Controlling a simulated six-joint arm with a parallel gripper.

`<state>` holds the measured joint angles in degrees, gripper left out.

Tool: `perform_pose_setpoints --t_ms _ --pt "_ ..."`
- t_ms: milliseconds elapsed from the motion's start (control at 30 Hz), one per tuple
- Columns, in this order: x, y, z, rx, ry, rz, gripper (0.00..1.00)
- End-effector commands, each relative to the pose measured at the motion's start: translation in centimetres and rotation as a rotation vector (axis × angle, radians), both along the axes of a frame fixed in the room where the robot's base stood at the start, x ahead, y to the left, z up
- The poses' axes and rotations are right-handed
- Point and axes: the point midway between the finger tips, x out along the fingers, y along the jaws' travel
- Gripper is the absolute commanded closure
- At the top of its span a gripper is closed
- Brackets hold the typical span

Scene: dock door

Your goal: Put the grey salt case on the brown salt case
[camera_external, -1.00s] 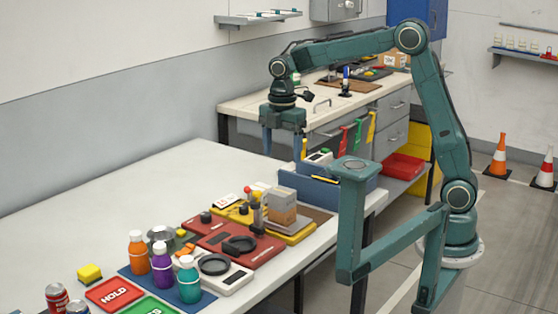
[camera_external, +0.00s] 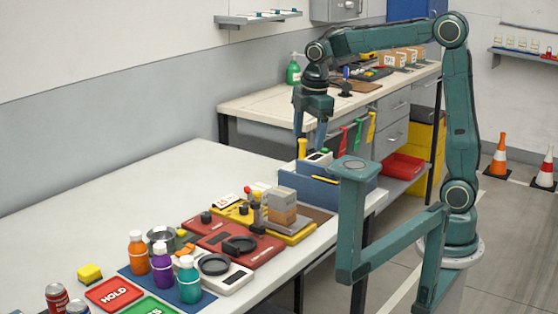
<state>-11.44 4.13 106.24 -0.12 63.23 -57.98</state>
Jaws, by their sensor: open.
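The grey salt case (camera_external: 283,196) appears as a grey block on top of the brown salt case (camera_external: 282,215), with its edges roughly in line. The pair stands on a yellow-edged board toward the far end of the white table. My gripper (camera_external: 310,139) is open, its fingers pointing down with nothing between them. It is above and to the right of the two cases in the picture, clear of them. The fingertips are near a blue bin in the view.
The blue bin (camera_external: 322,193) with upright items stands beside the cases. Red and yellow boards, a scale (camera_external: 215,266) and several bottles (camera_external: 162,264) crowd the table's right edge. The left of the table (camera_external: 130,215) is clear. A second bench (camera_external: 250,108) stands behind.

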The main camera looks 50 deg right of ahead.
Motion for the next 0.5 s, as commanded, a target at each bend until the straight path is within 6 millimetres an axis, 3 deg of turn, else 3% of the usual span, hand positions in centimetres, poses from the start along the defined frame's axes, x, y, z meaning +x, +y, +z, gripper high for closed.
perform_pose_setpoints --t_ms 200,500 --pt "-4.5 -2.5 2.0 0.05 -0.082 -0.267 0.29" --pt "-10.7 -5.1 2.7 0.141 -0.181 -0.624 0.29"
